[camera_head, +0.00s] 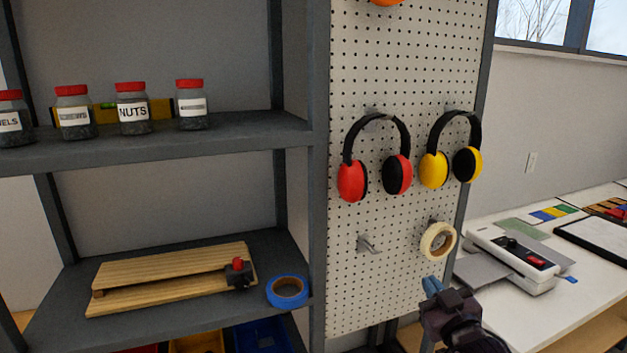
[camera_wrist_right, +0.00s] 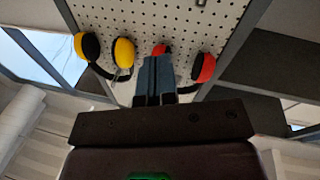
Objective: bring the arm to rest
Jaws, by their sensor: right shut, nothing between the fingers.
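My right gripper (camera_head: 432,287) is low in the head view, in front of the lower right part of the pegboard and left of the white machine. Its blue-grey fingers are together with nothing between them. In the right wrist view the shut fingers (camera_wrist_right: 155,78) point toward the pegboard, with the ear muffs beyond them. The roll of cream tape (camera_head: 438,241) hangs on the pegboard just above the fingertips, apart from them as far as I can tell. My left gripper is not in view.
Red ear muffs (camera_head: 352,181) and yellow ear muffs (camera_head: 434,170) hang on the pegboard (camera_head: 390,290). An empty hook (camera_head: 369,244) sticks out at left. The grey shelf (camera_head: 230,128) holds several jars. A white laminator-like machine (camera_head: 512,262) stands on the table (camera_head: 560,325) at right.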

